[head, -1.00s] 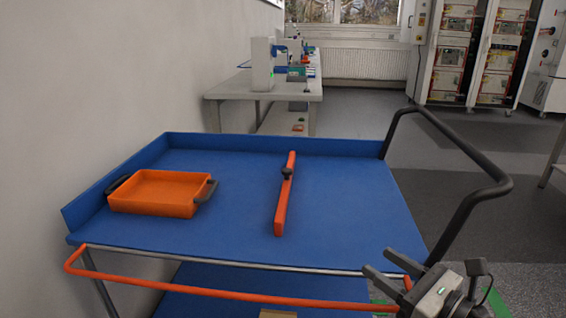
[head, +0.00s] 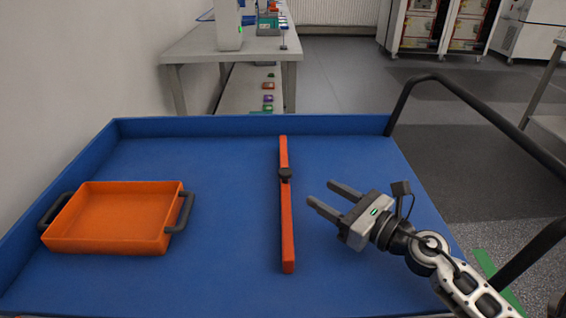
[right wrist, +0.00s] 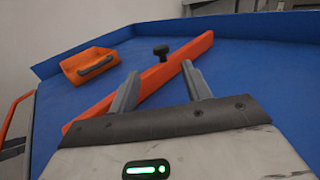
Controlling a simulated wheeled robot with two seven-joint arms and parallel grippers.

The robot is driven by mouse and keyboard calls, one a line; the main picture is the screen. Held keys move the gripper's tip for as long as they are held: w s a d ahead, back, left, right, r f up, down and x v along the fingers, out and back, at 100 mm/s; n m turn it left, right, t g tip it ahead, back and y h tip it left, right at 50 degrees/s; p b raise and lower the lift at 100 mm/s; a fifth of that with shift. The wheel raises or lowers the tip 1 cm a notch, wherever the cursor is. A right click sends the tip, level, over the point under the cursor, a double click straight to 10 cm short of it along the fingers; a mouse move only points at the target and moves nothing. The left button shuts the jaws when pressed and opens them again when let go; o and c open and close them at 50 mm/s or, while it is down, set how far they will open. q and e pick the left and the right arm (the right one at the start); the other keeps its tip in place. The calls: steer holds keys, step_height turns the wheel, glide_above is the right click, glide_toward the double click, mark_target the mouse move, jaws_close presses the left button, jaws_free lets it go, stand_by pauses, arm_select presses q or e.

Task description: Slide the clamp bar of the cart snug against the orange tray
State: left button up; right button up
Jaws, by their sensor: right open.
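The orange tray (head: 112,222) with dark handles sits at the left of the blue cart top (head: 235,285). The orange-red clamp bar (head: 288,225) with a black knob (head: 285,174) stands across the cart right of the tray, with a wide blue gap between them. My right gripper (head: 318,195) is open and empty, just right of the bar, fingers pointing left at it. In the right wrist view the bar (right wrist: 100,108) runs diagonally beyond the open fingers (right wrist: 158,88), with the tray (right wrist: 85,66) behind it. My left gripper is not in view.
The cart has a raised blue rim (head: 250,125) at the back and left, and a black push handle (head: 440,78) at the right. A bench (head: 190,48) with devices stands behind. The cart surface between tray and bar is clear.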

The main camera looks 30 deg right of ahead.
mark_target(289, 175)
steer(key=p+x, duration=0.2)
steer(key=x, duration=1)
steer(key=shift+c, duration=0.3)
steer(key=shift+a, duration=0.1)
jaws_close()
